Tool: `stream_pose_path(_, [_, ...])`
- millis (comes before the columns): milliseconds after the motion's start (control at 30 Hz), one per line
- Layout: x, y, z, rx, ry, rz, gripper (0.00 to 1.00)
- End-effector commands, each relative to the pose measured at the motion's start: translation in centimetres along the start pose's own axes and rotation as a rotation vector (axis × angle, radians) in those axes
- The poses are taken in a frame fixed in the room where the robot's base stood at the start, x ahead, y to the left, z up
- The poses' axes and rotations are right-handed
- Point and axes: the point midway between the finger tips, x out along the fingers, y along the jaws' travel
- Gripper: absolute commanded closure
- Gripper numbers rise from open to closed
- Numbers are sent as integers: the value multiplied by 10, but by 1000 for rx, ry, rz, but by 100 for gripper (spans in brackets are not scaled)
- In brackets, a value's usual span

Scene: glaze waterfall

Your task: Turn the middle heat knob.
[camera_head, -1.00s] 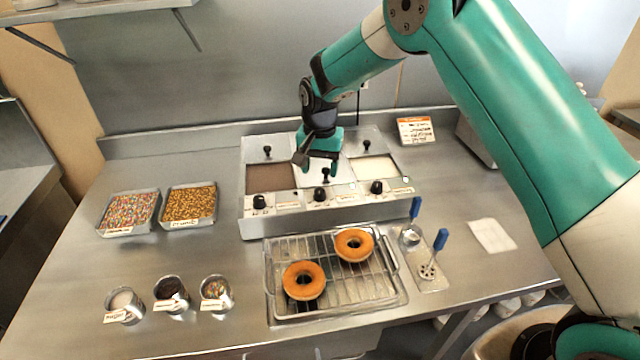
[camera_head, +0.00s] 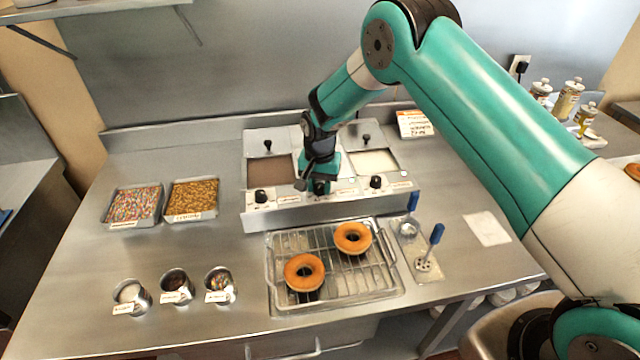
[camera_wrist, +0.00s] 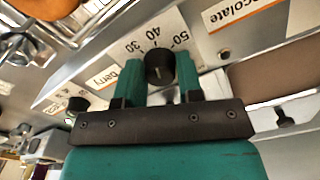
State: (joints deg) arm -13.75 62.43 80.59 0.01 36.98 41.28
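The middle heat knob (camera_wrist: 159,66) is a round black knob on the sloped front panel of the glaze warmer. In the wrist view it sits between the two green fingers of my gripper (camera_wrist: 160,80), with numbers 30, 40 and 50 printed around it. A narrow gap seems to show beside the knob, and I cannot tell if the fingers touch it. In the head view my gripper (camera_head: 320,185) is down at the middle of the panel and hides the knob. The left knob (camera_head: 261,196) and right knob (camera_head: 376,182) are black and uncovered.
The glaze warmer (camera_head: 290,217) has a brown and a white well visible. Two donuts (camera_head: 304,272) lie on a wire rack in front. Trays of toppings (camera_head: 133,205) stand at left, small cups in front.

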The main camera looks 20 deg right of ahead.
Motion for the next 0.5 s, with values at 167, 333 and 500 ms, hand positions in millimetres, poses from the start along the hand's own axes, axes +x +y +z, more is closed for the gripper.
stream_pose_path(167, [0,0,0,-3,0,0,90])
stream_pose_path(333, [1,0,0,-35,1,-1,90])
stream_pose_path(500, [2,0,0,-118,1,-1,90])
